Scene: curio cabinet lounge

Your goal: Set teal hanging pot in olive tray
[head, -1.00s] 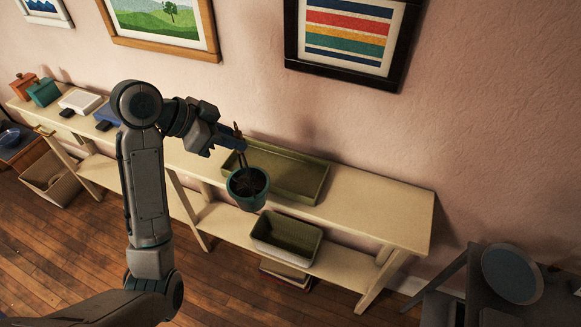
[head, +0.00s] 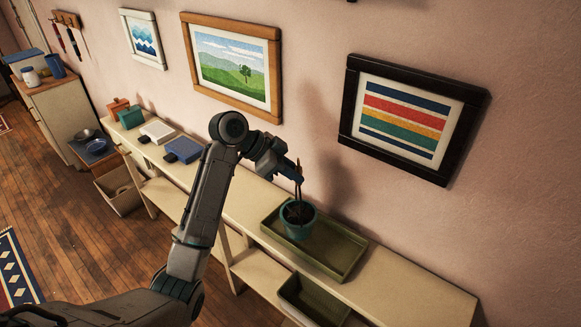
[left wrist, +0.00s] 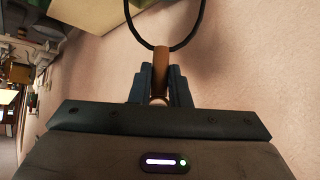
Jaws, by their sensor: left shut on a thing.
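The teal hanging pot (head: 299,222) with dark soil hangs upright from my left gripper (head: 299,178) in the head view. The gripper is shut on the pot's hanger, whose brown grip (left wrist: 161,68) and dark loop show between the fingers in the left wrist view. The olive tray (head: 345,262) lies on the top of the cream console table. The pot overlaps the tray's left part in the picture; I cannot tell whether it touches the tray floor. My right gripper is not in view.
A second olive bin (head: 312,300) sits on the console's lower shelf. White and blue boxes (head: 182,150) and small orange and teal boxes stand farther left on the console top (head: 235,195). Framed pictures (head: 410,118) hang on the wall behind. The console top right of the tray is clear.

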